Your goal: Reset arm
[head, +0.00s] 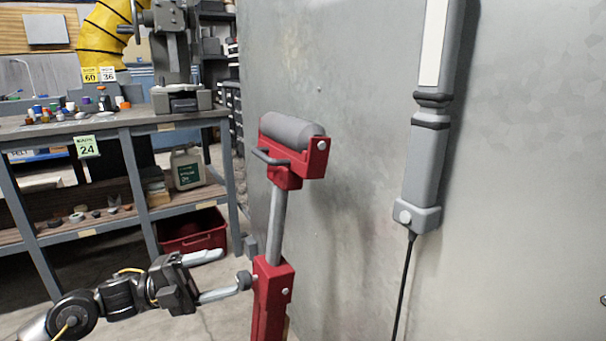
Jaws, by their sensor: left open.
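My left gripper (212,274) comes in from the lower left in the head view. Its two grey fingers are spread apart with nothing between them. The lower finger's tip is close to the dark knob on the side of a red roller stand (272,295); I cannot tell whether they touch. The stand has a grey post and a grey roller (291,131) in a red bracket on top. My right gripper is not in view.
A grey wall panel (340,220) stands behind the roller stand, with a grey lamp-like fixture (424,160) and hanging black cable. At left, a workbench (130,122) holds small bottles and a machine. A red crate (192,232) sits beneath it.

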